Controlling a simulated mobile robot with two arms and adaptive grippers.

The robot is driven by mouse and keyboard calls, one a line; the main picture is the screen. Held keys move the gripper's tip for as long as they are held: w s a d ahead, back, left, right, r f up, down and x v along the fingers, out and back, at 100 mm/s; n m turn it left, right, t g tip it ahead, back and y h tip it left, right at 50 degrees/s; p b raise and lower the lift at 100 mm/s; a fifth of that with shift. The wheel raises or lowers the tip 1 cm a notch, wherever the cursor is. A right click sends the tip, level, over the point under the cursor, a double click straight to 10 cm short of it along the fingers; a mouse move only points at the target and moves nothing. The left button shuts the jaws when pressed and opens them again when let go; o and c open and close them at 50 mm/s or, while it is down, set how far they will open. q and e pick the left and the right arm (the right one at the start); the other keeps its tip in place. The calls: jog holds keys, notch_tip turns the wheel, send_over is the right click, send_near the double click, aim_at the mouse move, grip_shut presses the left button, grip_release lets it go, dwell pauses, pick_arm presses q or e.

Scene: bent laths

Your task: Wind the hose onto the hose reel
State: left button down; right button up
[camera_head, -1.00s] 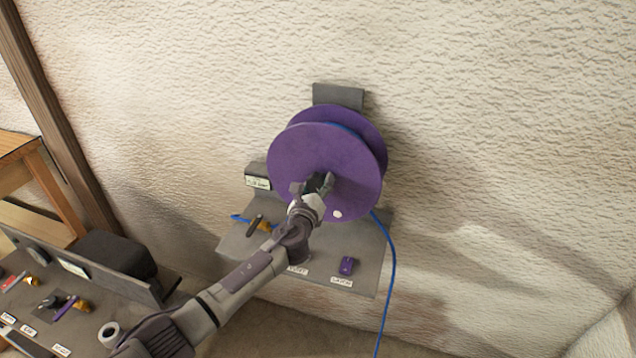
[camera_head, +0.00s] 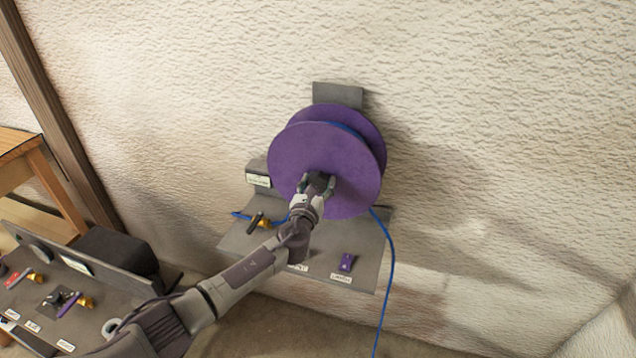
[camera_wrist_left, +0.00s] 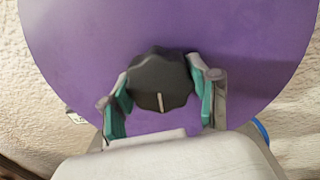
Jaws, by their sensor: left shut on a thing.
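The purple hose reel (camera_head: 300,150) stands against the wall, its front disc facing me. A dark knob (camera_wrist_left: 160,80) with a pale mark sits on the disc. My left gripper (camera_head: 318,184) is shut on this knob; in the left wrist view its green-lined fingers (camera_wrist_left: 162,98) lie on either side of it. The blue hose (camera_head: 391,262) shows between the discs and hangs from the reel's right side down past the shelf toward the floor. A short blue piece with a brass-coloured fitting (camera_head: 264,223) lies left of the reel. My right gripper is not in view.
A grey shelf (camera_head: 365,245) under the reel holds a purple clip-like item (camera_head: 347,262) and labels. Open wall lies to the right.

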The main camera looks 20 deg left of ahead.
pick_arm(q)
jog(key=shift+f, duration=0.15)
jog(key=shift+c, duration=1.3)
grip_release()
jog(key=shift+s, duration=0.15)
jog(key=s, duration=1.1)
jog(key=shift+s, duration=0.4)
jog(key=shift+d, duration=0.1)
